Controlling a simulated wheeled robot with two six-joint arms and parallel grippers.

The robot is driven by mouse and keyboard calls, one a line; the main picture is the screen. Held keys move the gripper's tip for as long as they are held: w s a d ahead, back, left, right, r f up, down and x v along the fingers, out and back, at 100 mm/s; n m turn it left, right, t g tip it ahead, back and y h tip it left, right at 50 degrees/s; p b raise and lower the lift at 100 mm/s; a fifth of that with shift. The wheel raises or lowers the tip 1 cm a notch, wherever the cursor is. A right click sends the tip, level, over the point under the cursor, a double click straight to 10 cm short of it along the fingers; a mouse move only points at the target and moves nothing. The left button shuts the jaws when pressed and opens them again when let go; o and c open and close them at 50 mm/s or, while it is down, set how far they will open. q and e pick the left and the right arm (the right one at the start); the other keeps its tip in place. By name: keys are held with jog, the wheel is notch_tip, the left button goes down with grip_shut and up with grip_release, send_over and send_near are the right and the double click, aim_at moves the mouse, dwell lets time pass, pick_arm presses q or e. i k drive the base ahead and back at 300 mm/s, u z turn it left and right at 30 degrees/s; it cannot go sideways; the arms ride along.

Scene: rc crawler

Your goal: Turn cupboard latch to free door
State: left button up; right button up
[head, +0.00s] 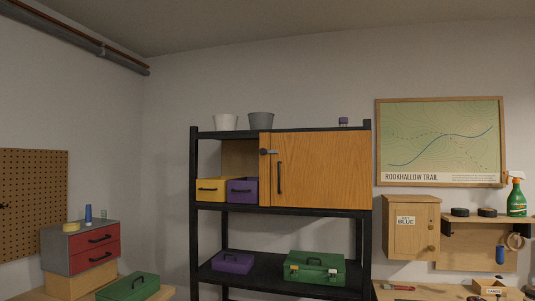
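A wooden cupboard stands on the black shelf rack, and its orange-brown door (325,170) looks shut. A latch (268,152) with a dark round knob and a short pale bar sits at the door's upper left edge, the bar lying about level across it. A dark upright handle (279,178) is on the door below the latch. A smaller wooden cabinet (405,240) with a paper label hangs on the right wall, also looking shut, with small round knobs at its right side. Neither of my grippers is in view.
Yellow (210,189) and purple (243,190) bins sit left of the door. Pots (261,121) stand on the rack's top, and a green toolbox (315,268) is on the lower shelf. A red-drawer unit (93,255) stands at left. The space before the door looks clear.

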aim_at(263, 152)
jog(key=k, duration=0.4)
jog(key=u, duration=1.15)
jog(key=i, duration=1.75)
jog(key=z, duration=0.6)
